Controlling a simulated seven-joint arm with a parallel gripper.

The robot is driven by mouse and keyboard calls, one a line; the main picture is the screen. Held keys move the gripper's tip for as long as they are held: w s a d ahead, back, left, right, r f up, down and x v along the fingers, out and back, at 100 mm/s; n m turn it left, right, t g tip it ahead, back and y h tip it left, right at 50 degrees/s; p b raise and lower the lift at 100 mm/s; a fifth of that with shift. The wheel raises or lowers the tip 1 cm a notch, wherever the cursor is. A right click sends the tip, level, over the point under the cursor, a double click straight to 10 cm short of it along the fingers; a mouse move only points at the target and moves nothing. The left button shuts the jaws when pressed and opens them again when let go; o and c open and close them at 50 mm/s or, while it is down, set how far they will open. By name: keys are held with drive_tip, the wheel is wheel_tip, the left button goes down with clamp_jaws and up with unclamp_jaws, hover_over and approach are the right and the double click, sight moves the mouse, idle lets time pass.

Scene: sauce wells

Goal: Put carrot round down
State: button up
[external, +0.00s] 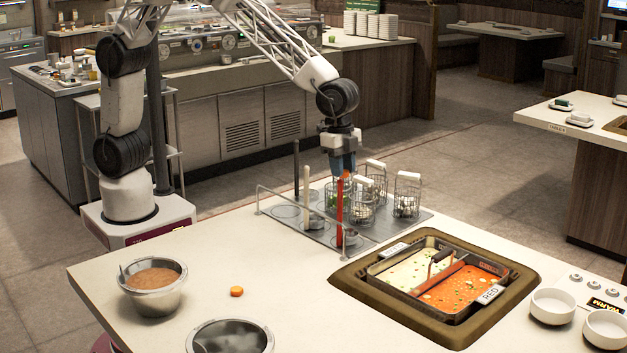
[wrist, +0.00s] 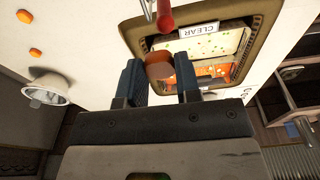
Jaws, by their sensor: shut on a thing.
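My gripper (external: 343,170) has its blue fingers closed on a carrot round (external: 347,174), a small orange piece. In the wrist view the carrot round (wrist: 158,67) sits between the two fingertips (wrist: 160,82). It is held above the metal rack of wells (external: 283,226), right by the top of a red handle (external: 340,205) standing in it. Another carrot round (external: 237,291) lies on the white counter. The wrist view shows two orange pieces on the counter, one lower (wrist: 36,52) and one near the top edge (wrist: 25,16).
Wire baskets (external: 407,195) and upright handles crowd the rack. A two-part pot (external: 440,278) of pale and red broth is sunk at right. Metal bowls (external: 153,287) (external: 230,338) stand at front left, white bowls (external: 553,306) at right. The counter between is mostly clear.

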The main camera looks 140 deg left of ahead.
drive_tip(key=s+a+n, duration=0.2)
drive_tip(key=s+a, duration=0.9)
drive_tip(key=s, duration=0.3)
drive_tip(key=s+a+n, duration=0.1)
drive_tip(key=s+a, duration=0.9)
drive_tip(key=s, duration=0.4)
wheel_tip(320, 180, down, 11)
drive_tip(key=shift+w+f, duration=0.2)
drive_tip(key=shift+w, duration=0.05)
drive_tip(key=shift+f, duration=3.15)
drive_tip(key=shift+f, duration=0.1)
drive_tip(key=shift+f, duration=1.75)
drive_tip(key=shift+f, duration=0.1)
